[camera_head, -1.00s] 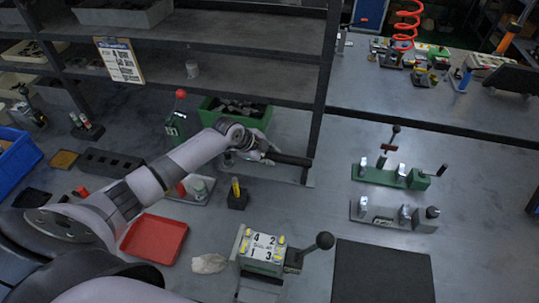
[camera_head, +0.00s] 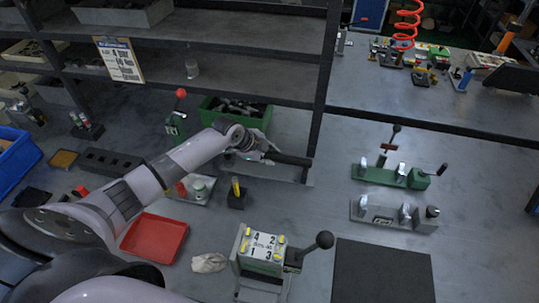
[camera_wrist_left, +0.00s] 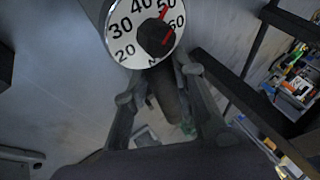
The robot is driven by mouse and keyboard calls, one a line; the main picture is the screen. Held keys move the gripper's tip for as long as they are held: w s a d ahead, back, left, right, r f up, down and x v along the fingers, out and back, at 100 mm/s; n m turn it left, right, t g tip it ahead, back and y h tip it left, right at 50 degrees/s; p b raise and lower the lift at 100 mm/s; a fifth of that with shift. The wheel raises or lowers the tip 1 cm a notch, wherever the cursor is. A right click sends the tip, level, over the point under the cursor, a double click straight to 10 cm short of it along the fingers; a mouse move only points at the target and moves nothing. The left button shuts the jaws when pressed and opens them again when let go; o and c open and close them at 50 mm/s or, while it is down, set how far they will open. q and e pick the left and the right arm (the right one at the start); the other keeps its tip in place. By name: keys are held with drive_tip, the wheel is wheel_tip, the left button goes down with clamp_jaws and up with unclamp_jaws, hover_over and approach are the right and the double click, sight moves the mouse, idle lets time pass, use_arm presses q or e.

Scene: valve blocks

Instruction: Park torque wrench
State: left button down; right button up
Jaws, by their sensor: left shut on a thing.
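My left gripper (camera_head: 264,153) is shut on the torque wrench (camera_head: 290,160), a dark bar held roughly level and pointing right in the head view. It appears held in front of the lower shelf and the rack post. In the left wrist view the wrench's round white dial (camera_wrist_left: 125,42), with black numbers and a red needle, is at the top. Its dark shaft (camera_wrist_left: 165,92) runs between the fingers of the gripper (camera_wrist_left: 156,84). The fingers partly hide the wrench. My right gripper is not in view.
A grey fixture (camera_head: 375,212) and a green fixture (camera_head: 372,176) with upright posts stand on the right bench. A black mat (camera_head: 383,272), a numbered valve block (camera_head: 262,250) and a red tray (camera_head: 154,238) lie in front. A green bin (camera_head: 236,113) is behind the arm. The rack post (camera_head: 322,90) is close to the wrench.

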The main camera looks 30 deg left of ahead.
use_arm(q)
drive_tip(key=shift+w+f, duration=0.1)
drive_tip(key=shift+f, duration=0.1)
drive_tip(key=shift+f+b, duration=0.35)
drive_tip(key=shift+b, duration=0.1)
drive_tip(key=shift+f, duration=0.35)
drive_tip(key=shift+f+b, duration=0.35)
drive_tip(key=shift+b, duration=0.2)
drive_tip(key=shift+f+b, duration=0.4)
drive_tip(key=shift+f, duration=0.1)
drive_tip(key=c, duration=1.2)
unclamp_jaws()
drive_tip(key=shift+c, duration=0.2)
drive_tip(key=shift+f, duration=0.15)
drive_tip(key=v, duration=1.2)
